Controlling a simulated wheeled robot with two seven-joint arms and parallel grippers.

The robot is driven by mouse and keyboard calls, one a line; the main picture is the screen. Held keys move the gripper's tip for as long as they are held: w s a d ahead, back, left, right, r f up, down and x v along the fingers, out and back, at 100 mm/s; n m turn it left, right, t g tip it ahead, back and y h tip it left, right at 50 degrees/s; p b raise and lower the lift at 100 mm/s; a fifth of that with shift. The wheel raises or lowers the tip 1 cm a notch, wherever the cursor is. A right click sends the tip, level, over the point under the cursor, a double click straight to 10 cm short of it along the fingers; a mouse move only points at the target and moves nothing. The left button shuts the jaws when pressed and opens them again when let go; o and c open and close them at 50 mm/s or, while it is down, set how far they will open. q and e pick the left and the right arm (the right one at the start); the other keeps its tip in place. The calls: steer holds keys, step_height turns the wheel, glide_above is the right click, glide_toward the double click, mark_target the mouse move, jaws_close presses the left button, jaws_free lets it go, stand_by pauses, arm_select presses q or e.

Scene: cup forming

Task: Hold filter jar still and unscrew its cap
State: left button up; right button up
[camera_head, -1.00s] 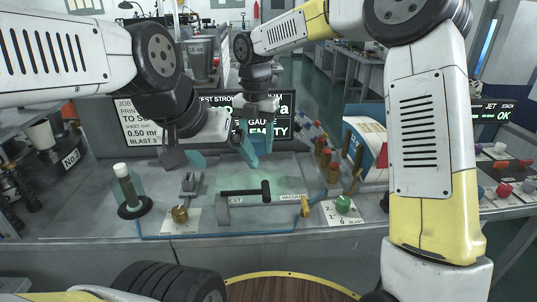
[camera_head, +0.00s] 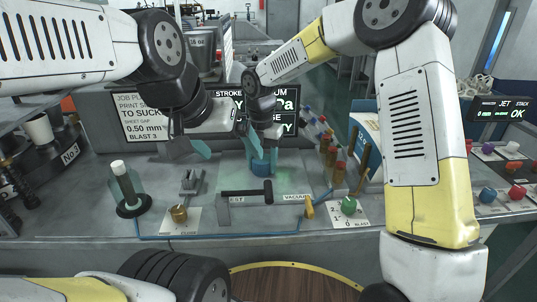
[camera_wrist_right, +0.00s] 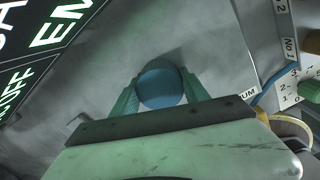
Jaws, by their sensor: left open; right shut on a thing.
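The filter jar, a short round blue thing (camera_head: 261,168), stands on the bench below the dark screen. My right gripper (camera_head: 263,152) reaches down over it, with teal fingers on both sides. In the right wrist view the jar's round blue top (camera_wrist_right: 161,83) sits between the two fingers of my right gripper (camera_wrist_right: 160,92), which is shut on it. I cannot tell where cap and body meet. My left gripper (camera_head: 188,149) is open and empty above the bench, left of the jar and apart from it.
A dark-based tube with a white top (camera_head: 118,165) stands at left. A black handle (camera_head: 246,193) lies in front of the jar. Several coloured-top bottles (camera_head: 325,145) and a green knob (camera_head: 348,205) are at right. The screen (camera_head: 146,118) rises close behind the grippers.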

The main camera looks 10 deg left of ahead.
steer(key=o, duration=1.6)
steer(key=shift+f, duration=0.15)
steer(key=shift+c, duration=0.2)
step_height(320, 180, up, 12)
steer(key=s+d+r+m+t, duration=0.1)
steer(key=s+d+r+m, duration=0.35)
steer(key=d+m, duration=0.3)
steer(key=s+d+m+t+y, duration=0.1)
steer(key=s+d+m+t, duration=0.1)
steer(key=s+d+m, duration=0.6)
steer(key=s+d+r+m+t+y, duration=0.1)
steer(key=s+d+m+t, duration=0.2)
steer(key=s+d+m, duration=0.5)
steer(key=d+m, duration=0.1)
steer(key=m, duration=0.8)
steer(key=shift+d, duration=0.4)
